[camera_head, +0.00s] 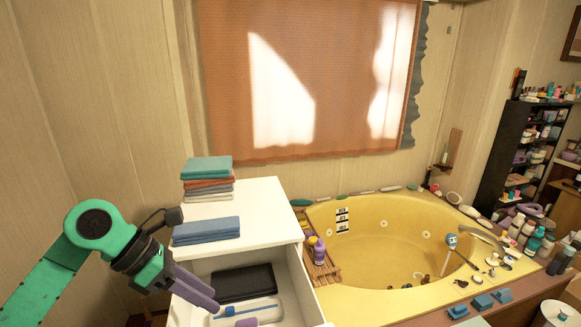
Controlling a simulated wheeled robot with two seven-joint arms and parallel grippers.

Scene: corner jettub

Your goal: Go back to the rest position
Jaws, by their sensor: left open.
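My left arm comes in from the left, and my left gripper (195,290) is open and empty, with its dark purple-grey fingers at the left edge of an open white drawer (297,285). The gripper hides part of the drawer's left side. Only one side of the fingers shows clearly. My right gripper is not in view.
A white cabinet (262,200) bears folded towels (207,168) and a blue folded cloth (206,230). The drawer holds a black case (245,283) and a tray with a blue brush (245,309). A yellow tub (370,300) stands at right, with bottles (531,240) beyond it.

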